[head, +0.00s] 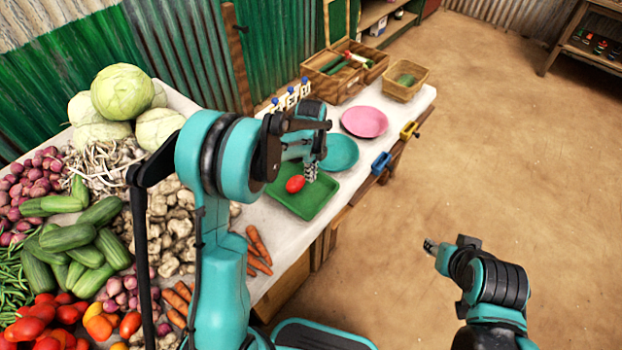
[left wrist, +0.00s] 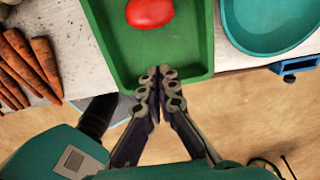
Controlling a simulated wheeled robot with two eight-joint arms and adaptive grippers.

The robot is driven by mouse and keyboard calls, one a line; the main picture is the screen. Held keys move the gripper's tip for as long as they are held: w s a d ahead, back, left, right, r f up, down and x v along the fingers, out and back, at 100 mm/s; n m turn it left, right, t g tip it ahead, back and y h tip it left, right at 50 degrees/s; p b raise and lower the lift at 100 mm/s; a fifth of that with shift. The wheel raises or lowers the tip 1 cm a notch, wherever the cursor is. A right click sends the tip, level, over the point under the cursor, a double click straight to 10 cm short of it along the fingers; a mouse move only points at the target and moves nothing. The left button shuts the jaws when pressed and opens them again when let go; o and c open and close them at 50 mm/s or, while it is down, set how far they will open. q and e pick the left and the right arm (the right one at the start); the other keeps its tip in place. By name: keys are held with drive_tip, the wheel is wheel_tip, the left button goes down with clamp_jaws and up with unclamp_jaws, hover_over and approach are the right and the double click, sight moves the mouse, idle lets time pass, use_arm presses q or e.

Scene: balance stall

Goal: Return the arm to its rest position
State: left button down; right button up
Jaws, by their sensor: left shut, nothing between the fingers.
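A teal plate (head: 340,153), a pink plate (head: 364,121), a wooden box (head: 335,86) and a basket (head: 403,90) stand farther along the table. Blue (head: 381,163) and yellow (head: 409,130) clamps sit at its edge. Carrots (head: 258,240) and heaped vegetables lie left.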

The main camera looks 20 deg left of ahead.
use_arm(q)
drive_tip(key=shift+r, duration=0.4)
drive_tip(key=s+r+n+t, duration=0.3)
drive_tip(key=s+r+n, duration=0.6)
drive_tip(key=r, duration=0.3)
drive_tip(key=s+r+n+t, duration=0.2)
drive_tip(key=s+n+t, duration=0.2)
drive_tip(key=s+n, duration=0.9)
drive_tip(key=shift+r, duration=0.25)
